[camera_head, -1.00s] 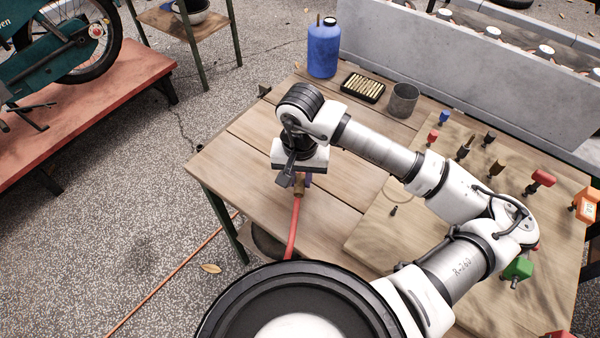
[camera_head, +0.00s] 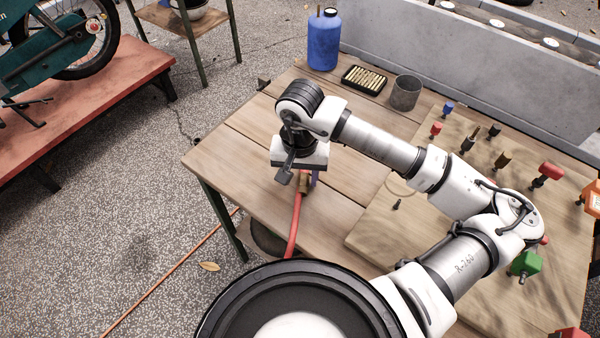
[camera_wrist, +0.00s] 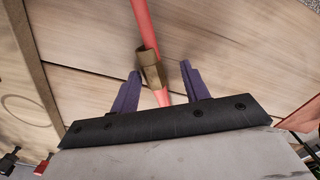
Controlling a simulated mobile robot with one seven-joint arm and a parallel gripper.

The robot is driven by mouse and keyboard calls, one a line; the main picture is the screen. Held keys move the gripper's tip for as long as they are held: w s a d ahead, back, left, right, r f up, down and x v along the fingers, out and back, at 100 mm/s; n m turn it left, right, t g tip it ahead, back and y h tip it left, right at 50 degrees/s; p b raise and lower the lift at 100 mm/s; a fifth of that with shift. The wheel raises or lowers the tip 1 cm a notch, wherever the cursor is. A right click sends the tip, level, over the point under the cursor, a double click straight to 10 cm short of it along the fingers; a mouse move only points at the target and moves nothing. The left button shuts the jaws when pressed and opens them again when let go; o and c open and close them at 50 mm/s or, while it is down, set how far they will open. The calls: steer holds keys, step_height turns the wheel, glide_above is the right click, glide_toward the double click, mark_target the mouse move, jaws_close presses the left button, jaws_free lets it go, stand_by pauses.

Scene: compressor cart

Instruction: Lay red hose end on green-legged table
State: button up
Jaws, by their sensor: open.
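The red hose (camera_head: 295,222) comes up over the near left edge of the wooden table with green legs (camera_head: 235,150). Its brass end fitting (camera_head: 305,186) is over the tabletop below my wrist. In the wrist view the brass fitting (camera_wrist: 151,68) and red hose (camera_wrist: 145,22) run between the purple fingers of my gripper (camera_wrist: 161,70). The fingers are open, with a gap on each side of the hose. In the head view my gripper (camera_head: 309,180) is partly hidden by the wrist. I cannot tell whether the fitting touches the boards.
A blue bottle (camera_head: 323,42), a black tray of brass pieces (camera_head: 365,78) and a grey cup (camera_head: 405,92) stand at the back. A board with coloured valves (camera_head: 440,215) is on the right. Another small green-legged table (camera_head: 160,22) stands at upper left. The table's left part is clear.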

step_height(320, 180, up, 14)
steer(key=b, duration=0.2)
stand_by(0.4)
steer(key=shift+f, duration=0.15)
stand_by(0.8)
